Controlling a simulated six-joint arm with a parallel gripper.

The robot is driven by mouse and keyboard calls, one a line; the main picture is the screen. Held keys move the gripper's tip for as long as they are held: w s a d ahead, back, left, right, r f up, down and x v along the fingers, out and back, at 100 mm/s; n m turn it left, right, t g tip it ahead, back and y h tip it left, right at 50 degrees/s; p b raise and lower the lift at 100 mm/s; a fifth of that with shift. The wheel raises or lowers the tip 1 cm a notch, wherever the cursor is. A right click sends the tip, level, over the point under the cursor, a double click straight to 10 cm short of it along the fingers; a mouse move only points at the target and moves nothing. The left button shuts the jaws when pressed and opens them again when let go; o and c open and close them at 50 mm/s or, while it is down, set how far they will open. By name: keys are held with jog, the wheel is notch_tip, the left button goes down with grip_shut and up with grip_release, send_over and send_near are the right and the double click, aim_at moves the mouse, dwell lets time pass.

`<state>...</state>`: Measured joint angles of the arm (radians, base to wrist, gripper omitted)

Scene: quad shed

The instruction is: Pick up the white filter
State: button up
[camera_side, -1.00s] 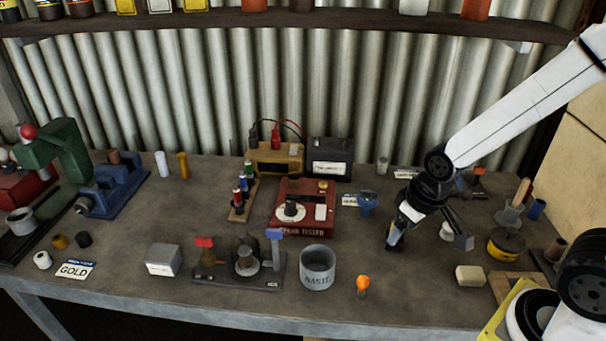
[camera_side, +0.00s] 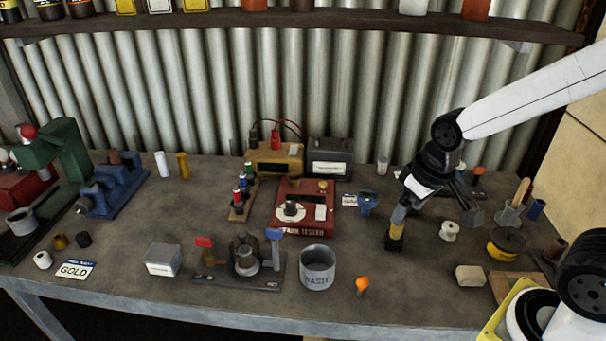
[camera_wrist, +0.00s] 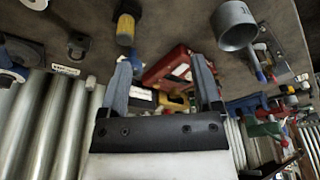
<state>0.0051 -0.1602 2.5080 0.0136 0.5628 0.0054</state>
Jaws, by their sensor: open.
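Several small white pieces could be the white filter, and I cannot tell which it is. A white upright cylinder (camera_side: 162,164) stands beside a yellow one at the back left. A short white cylinder (camera_side: 42,260) sits by the GOLD card at the front left. A white spool (camera_side: 449,231) stands at the right, just below and beside my gripper. My gripper (camera_side: 437,219) is open above the right of the bench, with nothing seen between its fingers. The wrist view shows its two spread fingers (camera_wrist: 161,64).
A yellow-and-black piece (camera_side: 395,242) stands under the left finger and shows in the wrist view (camera_wrist: 126,28). The red tester (camera_side: 303,222), NASTE pot (camera_side: 317,269) and orange bulb (camera_side: 362,285) lie left of the gripper. A yellow tin (camera_side: 505,244) sits right. Bench between bulb and tin is mostly clear.

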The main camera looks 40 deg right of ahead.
jog(key=w+d+m+t+y, duration=0.25)
jog(key=w+d+m, duration=0.4)
jog(key=m, duration=0.45)
jog(key=w+d+m+t+y, duration=0.25)
jog(key=w+d+m, duration=0.25)
jog(key=w+m, duration=0.45)
jog(key=w+d+m+t+h, duration=0.25)
jog(key=d+m+t, duration=0.25)
jog(key=d+m, duration=0.9)
notch_tip(320, 180, down, 6)
jog(key=d, duration=0.2)
jog(key=shift+w+d+n+t, duration=0.35)
jog(key=shift+w+n+t, duration=0.05)
jog(key=shift+n, duration=0.05)
send_near(382, 166)
jog(key=shift+w+d+f, duration=0.15)
jog(key=shift+w+d, duration=0.05)
jog(key=shift+w, duration=0.65)
jog(key=shift+w+d+f, duration=0.1)
jog(key=shift+w+d, duration=0.1)
jog(key=shift+w, duration=0.6)
